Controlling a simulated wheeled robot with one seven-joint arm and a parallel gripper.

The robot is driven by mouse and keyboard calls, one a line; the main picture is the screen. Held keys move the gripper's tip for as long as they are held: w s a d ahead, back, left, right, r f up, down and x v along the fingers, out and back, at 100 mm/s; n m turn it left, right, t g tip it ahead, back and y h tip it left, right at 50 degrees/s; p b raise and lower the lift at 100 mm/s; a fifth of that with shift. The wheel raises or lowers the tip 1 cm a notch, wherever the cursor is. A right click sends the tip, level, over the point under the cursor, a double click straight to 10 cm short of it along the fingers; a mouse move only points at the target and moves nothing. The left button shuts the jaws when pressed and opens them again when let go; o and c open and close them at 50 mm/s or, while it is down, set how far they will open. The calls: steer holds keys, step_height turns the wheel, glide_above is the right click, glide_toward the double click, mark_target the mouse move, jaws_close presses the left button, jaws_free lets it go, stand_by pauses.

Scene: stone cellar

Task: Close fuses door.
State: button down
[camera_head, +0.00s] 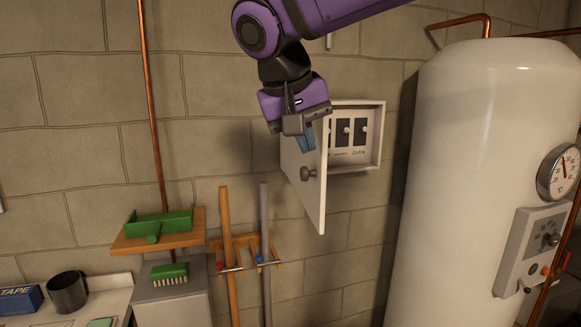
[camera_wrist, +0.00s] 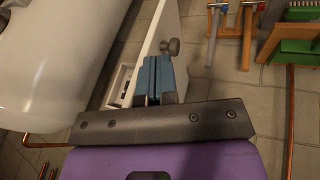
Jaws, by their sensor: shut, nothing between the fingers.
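The white fuses door (camera_head: 301,205) stands open, swung out from the fuse box (camera_head: 377,133) on the stone wall. Its round grey knob (camera_head: 307,174) is on the face turned to the left. Dark fuses (camera_head: 343,132) show inside the box, partly hidden by the door. My gripper (camera_head: 307,138) has its blue fingers shut and empty, at the upper part of the door on the knob side. In the wrist view the fingers (camera_wrist: 153,78) lie beside the door (camera_wrist: 147,40), close to the knob (camera_wrist: 171,46). I cannot tell whether they touch the door.
A large white boiler (camera_head: 455,180) with a gauge (camera_head: 559,172) stands right of the box. A wooden rack (camera_head: 247,250) with long handles stands below left. A shelf with a green dustpan (camera_head: 158,225) is further left. Copper pipes run along the wall.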

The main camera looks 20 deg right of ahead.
steer(key=w+a+r+m+h, duration=0.15)
steer(key=w+a, duration=0.25)
steer(key=a, duration=0.5)
steer(key=w+d+f, duration=0.2)
steer(key=d+f, duration=0.6)
steer(key=shift+w+d+f+t, duration=0.15)
steer(key=shift+w+d+t, duration=0.15)
steer(key=shift+w+d, duration=0.05)
